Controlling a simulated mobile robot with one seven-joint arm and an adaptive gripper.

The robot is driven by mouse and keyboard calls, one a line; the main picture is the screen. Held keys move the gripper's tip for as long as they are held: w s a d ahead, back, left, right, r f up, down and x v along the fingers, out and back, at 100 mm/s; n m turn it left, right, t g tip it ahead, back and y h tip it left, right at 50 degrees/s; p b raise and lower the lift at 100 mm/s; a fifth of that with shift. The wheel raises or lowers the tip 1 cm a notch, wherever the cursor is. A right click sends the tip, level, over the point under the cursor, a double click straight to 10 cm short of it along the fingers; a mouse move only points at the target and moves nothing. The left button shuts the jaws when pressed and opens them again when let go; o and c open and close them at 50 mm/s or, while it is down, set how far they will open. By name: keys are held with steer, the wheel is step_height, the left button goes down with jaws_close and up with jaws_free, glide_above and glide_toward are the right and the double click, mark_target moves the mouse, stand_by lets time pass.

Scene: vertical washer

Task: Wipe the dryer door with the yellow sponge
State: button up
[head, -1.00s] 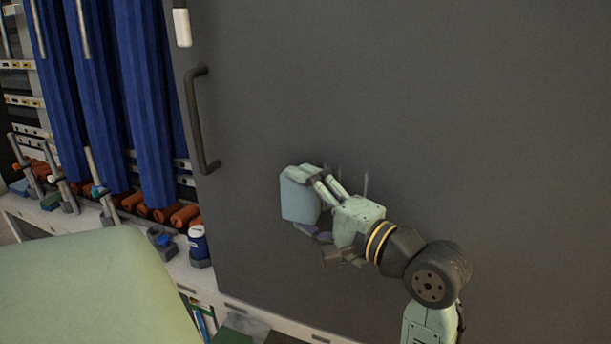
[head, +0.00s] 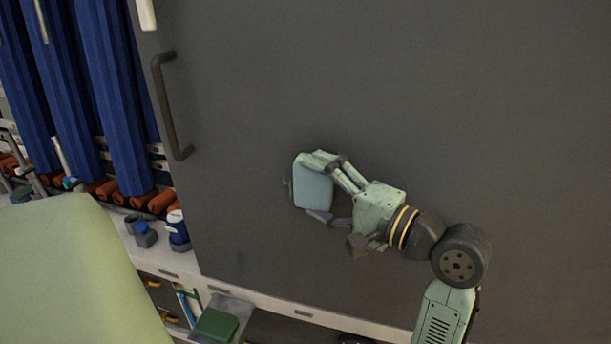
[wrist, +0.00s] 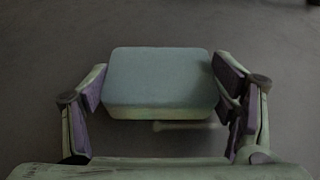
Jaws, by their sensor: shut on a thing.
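The dark grey door (head: 420,110) fills most of the head view, with a black handle (head: 170,105) near its left edge. My gripper (head: 318,187) is in front of the door, right of and below the handle. It is shut on the sponge (head: 313,187), a rounded block that looks pale blue here. In the wrist view, the sponge (wrist: 160,80) sits between the two fingers with purple pads, its broad face grey-blue and its lower edge yellowish green. Whether the sponge touches the door I cannot tell.
Blue curtains (head: 115,90) hang left of the door. Below them, a shelf holds orange rolls (head: 160,200) and a blue-and-white can (head: 177,228). A green box (head: 215,325) lies low at the bottom. The door surface right of my gripper is clear.

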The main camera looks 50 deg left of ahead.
mark_target(299, 193)
steer(key=shift+w+d+p, duration=0.15)
steer(key=shift+w+d, duration=0.3)
steer(key=shift+d, duration=0.3)
steer(key=shift+w+d+p, duration=0.2)
steer(key=shift+w+d, duration=0.3)
steer(key=shift+d, duration=0.25)
steer(key=shift+w+d+p, duration=0.15)
steer(key=shift+w+d, duration=0.3)
steer(key=shift+d, duration=0.3)
steer(key=shift+f+b, duration=0.45)
steer(key=shift+f, duration=0.4)
steer(key=shift+s+a+r+p, duration=0.1)
steer(key=shift+s+a+p, duration=0.55)
steer(key=shift+a, duration=0.7)
steer(key=shift+s+a+f+p, duration=0.1)
steer(key=shift+s+a+p, duration=0.3)
steer(key=shift+s+a, duration=0.75)
steer(key=shift+s+a+r+p, duration=0.1)
steer(key=shift+s+a+p, duration=0.45)
steer(key=shift+a, duration=0.95)
steer(key=shift+s+a+p, duration=0.2)
steer(key=shift+s+a, duration=0.25)
steer(key=shift+a, duration=0.15)
steer(key=shift+s+a+p, duration=0.2)
steer(key=shift+s+a, duration=0.2)
steer(key=shift+a, duration=0.2)
steer(key=shift+s+d, duration=0.1)
